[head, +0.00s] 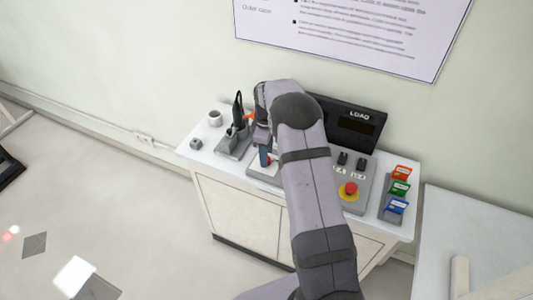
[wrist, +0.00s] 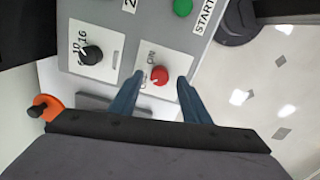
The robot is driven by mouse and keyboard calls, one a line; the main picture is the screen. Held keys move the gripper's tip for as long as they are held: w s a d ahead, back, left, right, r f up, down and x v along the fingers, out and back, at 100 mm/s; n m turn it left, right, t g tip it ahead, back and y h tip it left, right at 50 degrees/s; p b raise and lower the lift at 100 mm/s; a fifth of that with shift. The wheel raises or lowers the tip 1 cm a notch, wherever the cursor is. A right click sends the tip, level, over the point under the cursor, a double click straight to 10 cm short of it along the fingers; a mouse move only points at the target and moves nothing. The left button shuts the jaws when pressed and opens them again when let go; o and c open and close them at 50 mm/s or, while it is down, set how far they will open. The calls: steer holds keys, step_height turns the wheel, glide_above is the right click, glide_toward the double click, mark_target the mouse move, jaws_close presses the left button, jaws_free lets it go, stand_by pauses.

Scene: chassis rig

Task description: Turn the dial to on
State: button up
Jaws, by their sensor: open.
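A red dial (wrist: 160,76) sits on a white plate of a grey panel, with printed lettering that looks like ON above it and OFF to its left. Its pointing direction is too small to tell. My gripper (wrist: 159,82) is open, its two blue fingers on either side of the red dial in the wrist view. Whether they touch it cannot be told. In the head view my gripper (head: 265,157) points down at the panel, and my arm covers much of the panel.
A black dial (wrist: 92,54) with numbers sits left of the red one; a green button (wrist: 182,7) marked START is above. On the bench (head: 240,190) stand a red stop button (head: 349,188), a LOAD display (head: 352,125), coloured cards (head: 398,188) and a mug (head: 215,118).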

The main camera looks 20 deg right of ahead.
steer(key=shift+f, duration=0.85)
steer(key=c, duration=1)
steer(key=shift+c, duration=0.2)
